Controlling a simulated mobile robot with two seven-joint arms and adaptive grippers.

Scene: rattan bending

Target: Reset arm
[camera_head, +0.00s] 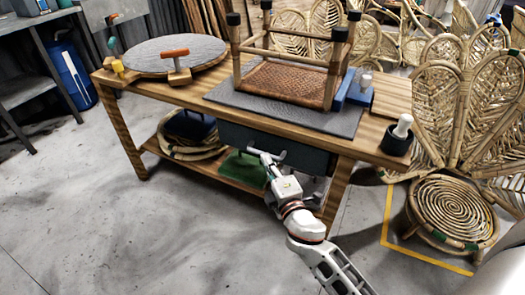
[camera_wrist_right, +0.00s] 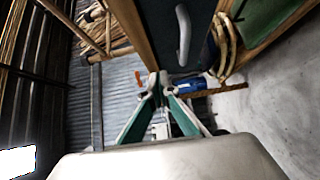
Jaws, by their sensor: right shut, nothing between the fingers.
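My right gripper (camera_head: 266,160) shows in front of the wooden workbench (camera_head: 160,100), near its dark drawer (camera_head: 240,135). Its arm comes up from the bottom of the head view. In the right wrist view my right gripper (camera_wrist_right: 159,84) has its two green-and-grey fingers meeting at the tips, with nothing between them. The drawer front looks shut. My left gripper is in neither view.
An upturned stool (camera_head: 290,82) with a woven seat lies on a grey mat (camera_head: 225,98) on the bench. A round board (camera_head: 150,56) is at the left. A rattan chair (camera_head: 450,200) stands at the right. Clear floor (camera_head: 90,220) lies at the front left.

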